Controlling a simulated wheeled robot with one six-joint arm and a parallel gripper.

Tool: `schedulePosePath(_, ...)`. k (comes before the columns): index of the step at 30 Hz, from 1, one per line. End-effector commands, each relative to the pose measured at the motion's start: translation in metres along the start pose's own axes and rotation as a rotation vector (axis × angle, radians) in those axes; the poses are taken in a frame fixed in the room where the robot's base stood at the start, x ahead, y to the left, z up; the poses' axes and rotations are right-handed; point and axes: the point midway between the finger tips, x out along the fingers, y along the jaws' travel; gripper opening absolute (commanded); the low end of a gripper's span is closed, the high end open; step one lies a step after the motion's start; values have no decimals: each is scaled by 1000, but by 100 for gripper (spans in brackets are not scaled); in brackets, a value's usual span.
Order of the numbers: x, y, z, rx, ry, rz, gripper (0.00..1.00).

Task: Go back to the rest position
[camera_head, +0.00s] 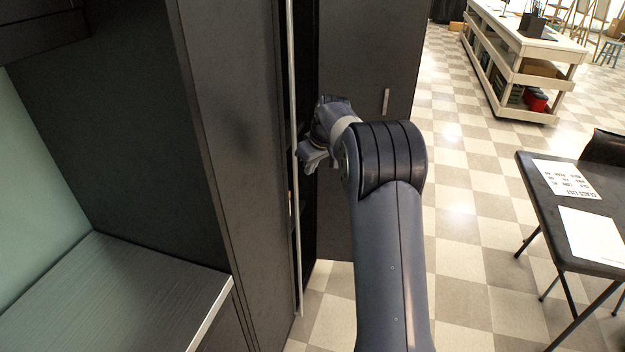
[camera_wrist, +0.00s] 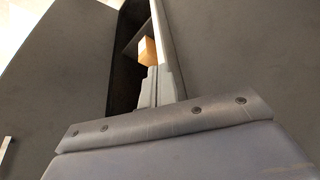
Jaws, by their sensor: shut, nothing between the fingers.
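My gripper (camera_head: 309,160) is at the end of my raised arm, in front of the narrow opening of a tall dark cabinet (camera_head: 225,130). In the wrist view its fingers (camera_wrist: 148,88) are together, with nothing seen between them. The cabinet's dark door (camera_head: 365,60), with a small metal handle (camera_head: 386,102), stands open behind my arm. Whether my gripper touches the door or cabinet edge I cannot tell. Part of the opening is hidden by my arm.
A dark counter (camera_head: 120,290) is at the lower left. A black table (camera_head: 590,250) with paper sheets stands at the right. A pale shelved workbench (camera_head: 520,45) is farther back. Checkered floor between is clear. A small orange thing (camera_wrist: 148,50) shows inside the cabinet.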

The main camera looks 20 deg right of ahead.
Motion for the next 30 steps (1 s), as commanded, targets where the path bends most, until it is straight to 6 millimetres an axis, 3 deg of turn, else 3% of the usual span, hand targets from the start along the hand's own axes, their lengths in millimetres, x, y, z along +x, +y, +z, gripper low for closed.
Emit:
schedulePosePath(6,-40,0,1,0,0,1,0)
schedulePosePath(12,-63,0,1,1,-3,0,0)
schedulePosePath(24,-68,0,1,1,-4,-1,0)
schedulePosePath(30,-56,-1,2,1,-7,-3,0)
